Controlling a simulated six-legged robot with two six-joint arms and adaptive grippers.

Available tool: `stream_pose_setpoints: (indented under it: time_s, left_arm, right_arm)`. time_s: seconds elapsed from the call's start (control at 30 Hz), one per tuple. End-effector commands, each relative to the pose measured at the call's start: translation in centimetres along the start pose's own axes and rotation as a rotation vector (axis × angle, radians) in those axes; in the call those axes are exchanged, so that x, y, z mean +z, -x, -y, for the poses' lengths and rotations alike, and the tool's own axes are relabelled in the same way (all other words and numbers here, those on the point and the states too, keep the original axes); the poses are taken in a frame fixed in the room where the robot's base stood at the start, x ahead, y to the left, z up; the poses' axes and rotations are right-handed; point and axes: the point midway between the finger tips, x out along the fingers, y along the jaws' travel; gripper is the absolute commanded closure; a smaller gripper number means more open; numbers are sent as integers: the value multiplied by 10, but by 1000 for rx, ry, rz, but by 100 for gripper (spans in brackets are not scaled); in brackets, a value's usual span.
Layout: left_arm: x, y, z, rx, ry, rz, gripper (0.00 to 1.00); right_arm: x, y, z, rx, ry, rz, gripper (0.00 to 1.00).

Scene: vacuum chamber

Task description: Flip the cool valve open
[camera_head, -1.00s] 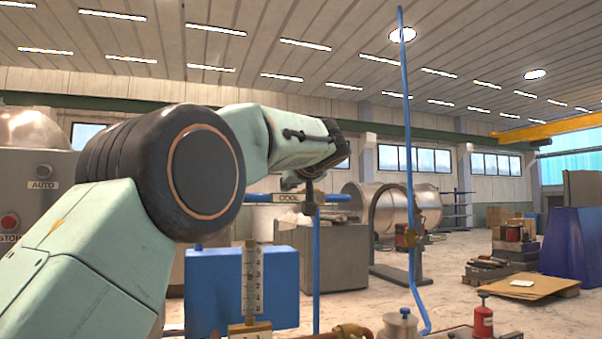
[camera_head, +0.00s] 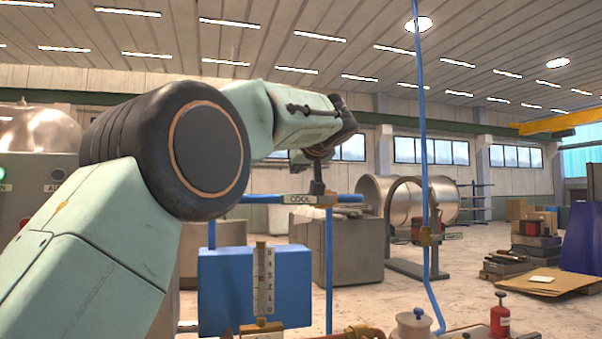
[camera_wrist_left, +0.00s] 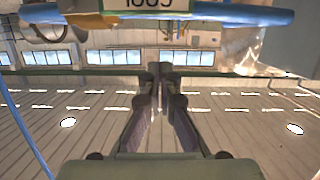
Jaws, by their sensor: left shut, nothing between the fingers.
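The cool valve (camera_head: 318,199) sits on a horizontal blue pipe in the middle of the head view, beside its COOL label (camera_head: 301,199). In the wrist view the label (camera_wrist_left: 150,4) is cut by the top edge and appears upside down. My left gripper (camera_head: 314,156) is just above the valve, its fingers small and dark there. The wrist view shows its fingers (camera_wrist_left: 161,70) shut and empty, apart from the pipe. Contact with the handle cannot be told. My right gripper is out of view.
A vertical blue pipe (camera_head: 424,150) stands right of the valve. Below are a blue box (camera_head: 255,287), a gauge scale (camera_head: 263,280) and a red canister (camera_head: 500,317). A large metal cylinder (camera_head: 443,200) lies behind.

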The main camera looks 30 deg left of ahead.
Motion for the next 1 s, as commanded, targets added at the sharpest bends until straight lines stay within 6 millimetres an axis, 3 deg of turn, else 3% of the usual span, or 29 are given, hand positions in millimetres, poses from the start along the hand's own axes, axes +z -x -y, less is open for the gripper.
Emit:
stream_pose_setpoints:
  time_s: [0.1, 0.43, 0.63, 0.9, 1.0]
  left_arm:
    - [6, 25, -2, 4, -4, -5, 100]
    - [5, 81, -1, 5, -5, -4, 100]
    - [5, 94, 0, 3, -5, -2, 100]
    - [4, 95, -2, 6, -28, -3, 100]
    - [0, 96, -20, 84, -105, -30, 100]
  right_arm:
    - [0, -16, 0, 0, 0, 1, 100]
    - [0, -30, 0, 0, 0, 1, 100]
    - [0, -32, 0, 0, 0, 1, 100]
    - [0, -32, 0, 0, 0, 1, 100]
    - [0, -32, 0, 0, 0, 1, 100]
